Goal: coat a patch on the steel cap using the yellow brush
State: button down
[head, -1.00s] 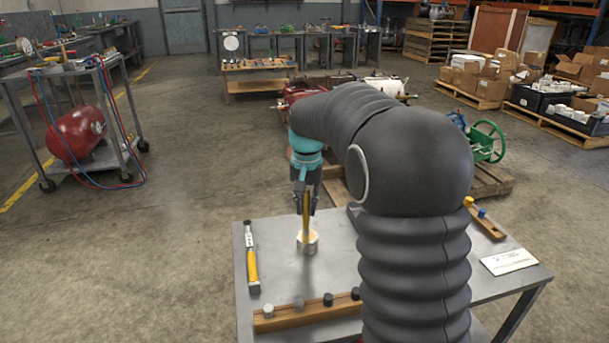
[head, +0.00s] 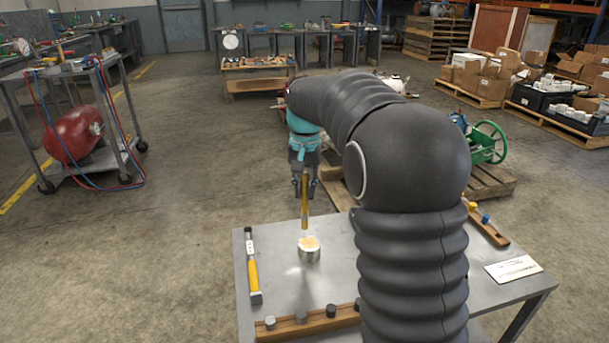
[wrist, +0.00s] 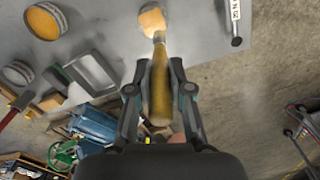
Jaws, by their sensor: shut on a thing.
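My gripper (head: 305,182) is shut on the yellow brush (head: 305,207), which hangs tip down. The brush handle (wrist: 160,92) lies between the fingers in the wrist view. Below it on the grey table is a short steel cylinder (head: 309,254), seemingly the steel cap, with a cream-amber top. In the head view the brush tip is apart from it, a little above and behind. In the wrist view a cream-amber area (wrist: 152,19) shows past the brush end; I cannot tell bristles from cap top there. A round tin (wrist: 46,22) with amber contents stands to the left.
A yellow-handled tool (head: 253,273) lies near the table's left edge. A wooden strip (head: 312,321) with several knobs lies at the front. A white card (head: 513,268) lies at the right. A second round, grey-rimmed thing (wrist: 18,73) shows in the wrist view. My arm hides the table's middle.

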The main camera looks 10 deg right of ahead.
aim_at(305, 173)
jog(key=shift+r, duration=1.65)
